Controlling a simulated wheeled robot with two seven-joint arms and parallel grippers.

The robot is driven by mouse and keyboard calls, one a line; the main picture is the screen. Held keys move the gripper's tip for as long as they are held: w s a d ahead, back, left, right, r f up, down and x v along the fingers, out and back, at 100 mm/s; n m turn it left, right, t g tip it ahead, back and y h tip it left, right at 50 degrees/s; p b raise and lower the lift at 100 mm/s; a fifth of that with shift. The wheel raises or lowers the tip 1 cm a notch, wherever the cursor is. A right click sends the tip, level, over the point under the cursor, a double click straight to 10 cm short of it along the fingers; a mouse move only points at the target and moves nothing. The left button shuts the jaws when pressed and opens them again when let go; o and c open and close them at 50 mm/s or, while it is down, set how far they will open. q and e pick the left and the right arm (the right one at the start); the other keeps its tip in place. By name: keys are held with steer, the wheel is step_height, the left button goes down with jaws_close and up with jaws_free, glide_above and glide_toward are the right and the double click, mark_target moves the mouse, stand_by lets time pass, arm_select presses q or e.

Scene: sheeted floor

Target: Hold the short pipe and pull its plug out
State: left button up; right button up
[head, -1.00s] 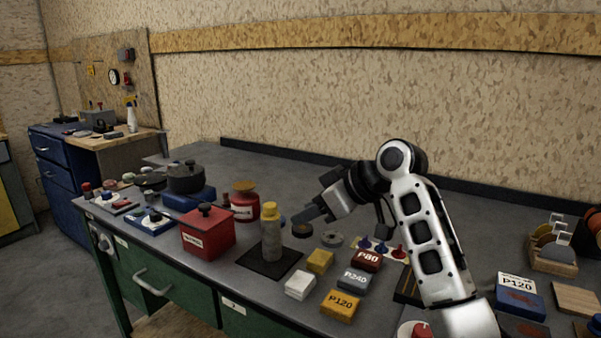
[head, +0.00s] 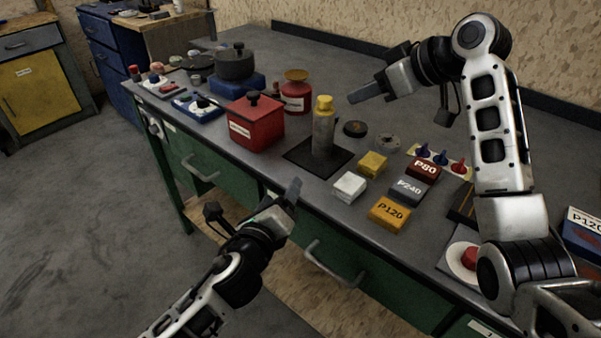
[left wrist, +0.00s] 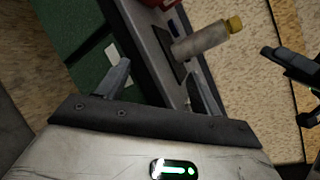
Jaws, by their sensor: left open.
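The short pipe (head: 323,135) is a grey cylinder standing upright on a dark square mat (head: 300,158) near the bench's front edge. Its yellow plug (head: 324,104) sits in the top end. In the left wrist view the pipe (left wrist: 200,42) appears tilted beyond the fingers, with the plug (left wrist: 235,25) at its upper right. My left gripper (head: 292,192) is open and empty, in front of the bench edge, below and left of the pipe, apart from it. My right gripper (head: 366,93) is right of the plug, not touching it; its finger gap is not visible.
A red box (head: 255,122) and a red canister (head: 296,92) stand left of and behind the pipe. Yellow, white and labelled blocks (head: 390,212) lie to its right. A green drawer front with a handle (head: 333,262) is below the bench edge.

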mark_target(326, 130)
arm_select(q)
steer(key=w+d+r+m, duration=0.1)
steer(key=m, duration=0.2)
steer(key=d+r+m+h, duration=0.1)
steer(key=m, duration=0.2)
steer(key=w+d+r+m+t, duration=0.1)
steer(key=d+r+m, duration=0.1)
steer(key=m, duration=0.2)
steer(key=shift+w+r+h, duration=0.1)
steer(key=shift+w+h, duration=0.25)
steer(key=shift+h, duration=0.05)
steer(key=x, duration=1.5)
steer(key=shift+w+d, duration=0.15)
steer(key=shift+w, duration=0.05)
